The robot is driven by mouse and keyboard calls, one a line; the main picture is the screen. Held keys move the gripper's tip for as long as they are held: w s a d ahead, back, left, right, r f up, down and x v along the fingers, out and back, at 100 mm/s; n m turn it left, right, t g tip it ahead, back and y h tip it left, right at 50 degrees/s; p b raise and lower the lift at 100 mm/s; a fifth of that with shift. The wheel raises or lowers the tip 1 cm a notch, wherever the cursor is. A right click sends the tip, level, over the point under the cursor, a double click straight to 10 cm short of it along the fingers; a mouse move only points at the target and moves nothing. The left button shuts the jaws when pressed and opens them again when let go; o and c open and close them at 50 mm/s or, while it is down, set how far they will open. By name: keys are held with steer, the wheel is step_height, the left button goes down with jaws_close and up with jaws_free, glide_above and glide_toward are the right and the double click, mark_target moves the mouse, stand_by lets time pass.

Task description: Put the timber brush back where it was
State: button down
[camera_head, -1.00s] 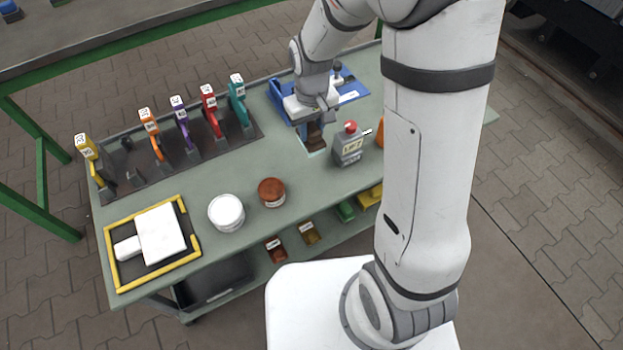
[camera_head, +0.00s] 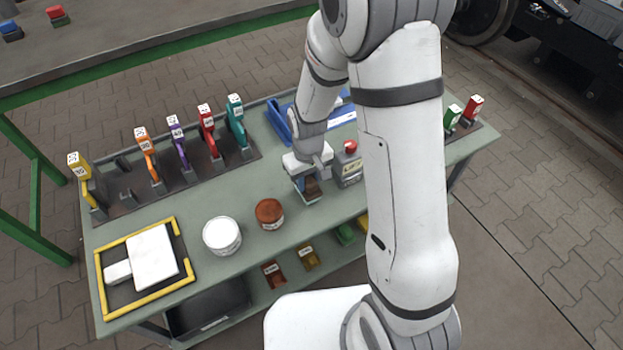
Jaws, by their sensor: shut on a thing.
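My gripper (camera_head: 306,181) is shut on the brown timber brush (camera_head: 312,188). It points down over the front middle of the green-grey table (camera_head: 250,180), just left of the grey box with the red button (camera_head: 350,166). The fingers and arm hide part of the brush. I cannot tell whether the brush touches the table top. A blue tray (camera_head: 280,122) lies behind my gripper, partly covered by my arm.
A red-brown tin (camera_head: 269,213) and a white tub (camera_head: 222,235) stand left of my gripper. Several coloured numbered tools stand in a rack (camera_head: 140,188) along the back. A yellow-edged frame (camera_head: 140,305) holds a white block (camera_head: 153,257). Green and red items (camera_head: 473,106) stand at right.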

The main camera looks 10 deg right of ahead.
mark_target(308, 177)
steer(key=shift+f, duration=0.1)
steer(key=shift+f, duration=0.15)
steer(key=c, duration=1.1)
jaws_free()
step_height(308, 177, up, 11)
steer(key=p, duration=0.3)
steer(key=s+d+r+m, duration=0.1)
steer(key=s+d+r, duration=0.2)
steer(key=s+r, duration=0.1)
steer(key=s+d+r+m+t, duration=0.1)
steer(key=s+d+r+m, duration=0.1)
steer(key=s+d+r, duration=0.1)
steer(key=s+d+r+m, duration=0.1)
steer(key=s+d+r, duration=0.3)
steer(key=s, duration=0.3)
steer(key=shift+s+r+m+t, duration=0.2)
steer(key=shift+r+m+t, duration=0.1)
steer(key=shift+r, duration=0.6)
